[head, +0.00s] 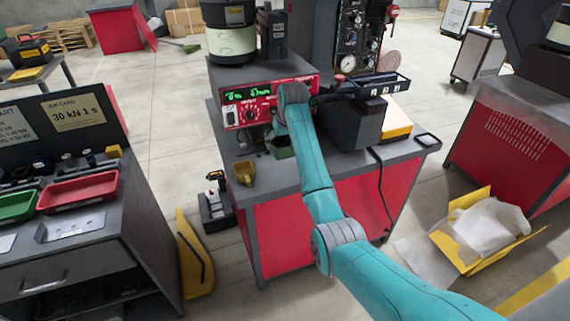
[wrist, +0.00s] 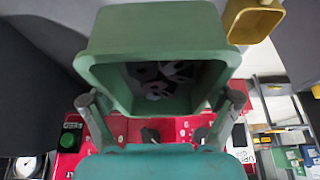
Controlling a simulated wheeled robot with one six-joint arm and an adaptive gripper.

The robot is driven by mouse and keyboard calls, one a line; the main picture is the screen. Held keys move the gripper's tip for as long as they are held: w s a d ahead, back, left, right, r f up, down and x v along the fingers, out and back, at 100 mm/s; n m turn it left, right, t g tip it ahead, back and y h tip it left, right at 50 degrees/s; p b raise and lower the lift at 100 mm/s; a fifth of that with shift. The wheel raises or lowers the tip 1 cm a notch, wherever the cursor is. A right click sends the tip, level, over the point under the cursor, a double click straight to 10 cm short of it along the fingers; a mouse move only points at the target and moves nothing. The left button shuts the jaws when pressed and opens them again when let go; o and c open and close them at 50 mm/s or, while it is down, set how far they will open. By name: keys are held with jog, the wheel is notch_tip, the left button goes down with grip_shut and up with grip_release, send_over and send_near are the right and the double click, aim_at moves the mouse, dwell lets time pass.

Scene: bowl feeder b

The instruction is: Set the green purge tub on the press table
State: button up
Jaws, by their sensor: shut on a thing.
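The green purge tub (wrist: 150,40) fills the upper middle of the wrist view, its mouth toward the camera, with pale and dark scraps inside. My gripper (wrist: 163,100) is shut on it, a finger at each side. In the head view only part of the tub (head: 283,150) shows under my wrist, over the left part of a grey-topped table (head: 270,178) with red panels. I cannot tell whether its base touches the top. No label shows which table is the press table.
A yellow cup (head: 244,172) stands on the table just left of the tub, and shows in the wrist view (wrist: 255,20). A red control box (head: 245,112) stands behind. A dark block (head: 357,122) is at right. The tabletop's front strip looks clear.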

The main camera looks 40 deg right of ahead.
aim_at(288, 156)
jog(key=shift+s+d+f, duration=0.1)
jog(key=shift+s+f, duration=0.1)
jog(key=shift+f, duration=0.65)
notch_tip(288, 156, down, 9)
jog(key=shift+f, duration=0.1)
jog(key=shift+f, duration=0.1)
jog(key=o, duration=1.1)
jog(key=shift+o, duration=0.2)
jog(key=v, duration=1.2)
jog(key=shift+s, duration=0.1)
